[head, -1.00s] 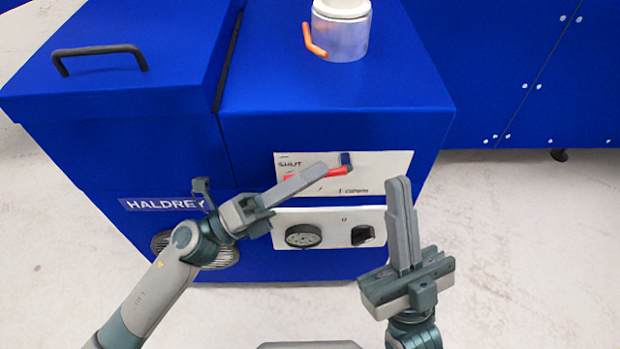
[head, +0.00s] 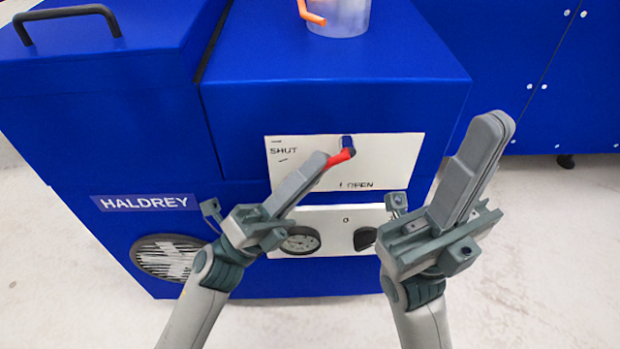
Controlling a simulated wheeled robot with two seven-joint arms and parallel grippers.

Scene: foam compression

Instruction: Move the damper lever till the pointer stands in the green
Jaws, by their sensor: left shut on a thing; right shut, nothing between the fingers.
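The red damper lever (head: 342,157) hangs from a dark blue pivot (head: 347,142) on a white plate (head: 398,150) marked SHUT at the left and OPEN at the lower middle. It slants down to the left, between the two marks. My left gripper (head: 318,168) is shut on the lever's outer end and hides it. A round dark gauge (head: 301,240) sits on the lower white panel, partly behind my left gripper. Its pointer and any green are too small to make out. My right gripper (head: 490,130) is shut and empty, in front of the machine's right side.
A black knob (head: 365,238) sits right of the gauge, close to my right gripper. A clear container with an orange handle (head: 338,18) stands on the blue machine (head: 330,80). A round vent (head: 166,257) is at the lower left. Pale floor (head: 560,250) is clear at the right.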

